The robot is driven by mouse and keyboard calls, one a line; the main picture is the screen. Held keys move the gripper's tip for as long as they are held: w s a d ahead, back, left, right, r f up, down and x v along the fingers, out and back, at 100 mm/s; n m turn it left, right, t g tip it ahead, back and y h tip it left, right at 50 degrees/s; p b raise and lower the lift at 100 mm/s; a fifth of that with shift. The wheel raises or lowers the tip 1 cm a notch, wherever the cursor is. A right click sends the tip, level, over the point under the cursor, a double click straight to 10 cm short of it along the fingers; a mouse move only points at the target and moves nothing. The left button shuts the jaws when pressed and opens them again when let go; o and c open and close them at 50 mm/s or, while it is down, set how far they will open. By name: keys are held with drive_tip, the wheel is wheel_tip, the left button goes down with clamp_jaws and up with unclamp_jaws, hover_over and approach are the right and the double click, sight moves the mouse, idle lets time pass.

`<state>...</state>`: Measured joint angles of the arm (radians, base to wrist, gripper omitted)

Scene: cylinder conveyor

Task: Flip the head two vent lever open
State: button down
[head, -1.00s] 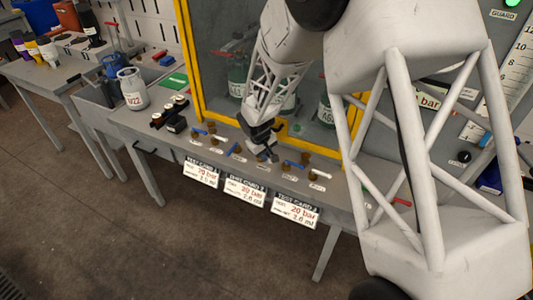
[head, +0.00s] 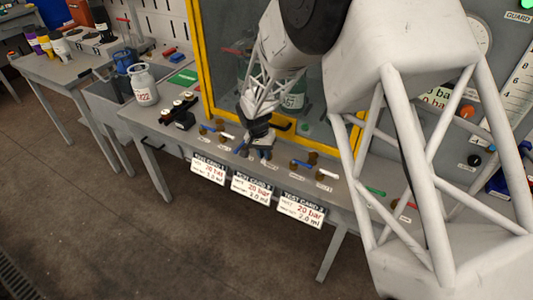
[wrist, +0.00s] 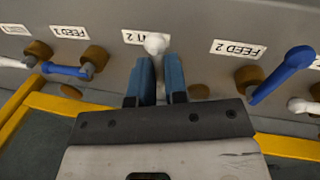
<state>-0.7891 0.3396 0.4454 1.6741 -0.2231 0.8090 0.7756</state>
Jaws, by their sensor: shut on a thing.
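The vent 2 lever (wrist: 156,43) is white. Its rounded end shows in the wrist view at the blue fingertips, under an upside-down label ending in "T 2". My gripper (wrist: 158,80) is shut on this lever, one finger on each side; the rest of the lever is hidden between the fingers. In the head view my gripper (head: 262,153) is at the bench's row of valves, and the vent 2 lever is mostly hidden there. The blue feed 2 lever (wrist: 283,75) stands apart to the right in the wrist view, slanted on its brass valve.
Another blue lever (wrist: 68,69) is left of my fingers, with a white lever end (wrist: 15,63) beyond it. The yellow-framed guard window (head: 200,70) stands behind the valves. Test cards (head: 250,190) hang from the bench front. A gas cylinder (head: 144,88) stands at left.

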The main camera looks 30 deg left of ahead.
drive_tip(key=shift+a+m, duration=0.3)
drive_tip(key=shift+m, duration=0.7)
drive_tip(key=c, duration=1.1)
unclamp_jaws()
drive_tip(key=shift+c, duration=0.2)
wheel_tip(320, 180, up, 8)
drive_tip(key=a, duration=0.1)
drive_tip(key=shift+a+f, duration=0.2)
drive_tip(key=shift+a, duration=0.1)
drive_tip(key=shift+d+r, duration=0.1)
